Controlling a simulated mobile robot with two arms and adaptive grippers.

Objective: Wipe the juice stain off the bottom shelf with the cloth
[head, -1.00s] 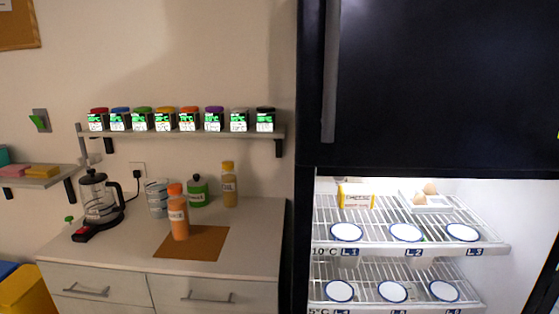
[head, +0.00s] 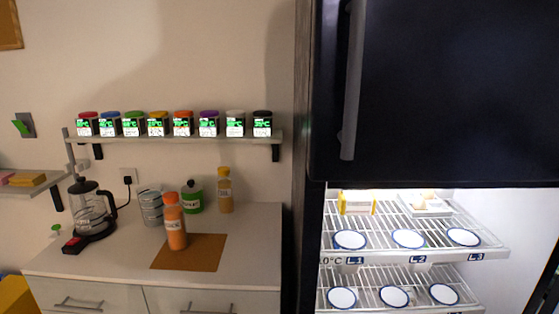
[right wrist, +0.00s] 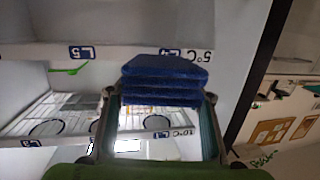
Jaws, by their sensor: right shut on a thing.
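The blue cloth (right wrist: 165,80) is a folded stack of layers in the right wrist view. My right gripper (right wrist: 160,105) is shut on it, with a finger on each side. The cloth is in front of the open fridge's shelf edges, and I cannot tell whether it touches one. In the head view, the lower fridge shelf (head: 368,303) shows at the bottom of the picture, with white blue-rimmed discs on its wire rack. No juice stain can be made out in either view. My left gripper is in neither view.
The upper fridge shelf (head: 386,255) holds a yellow box (head: 356,203) and an egg tray (head: 425,206). The dark upper fridge door (head: 440,90) is shut.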

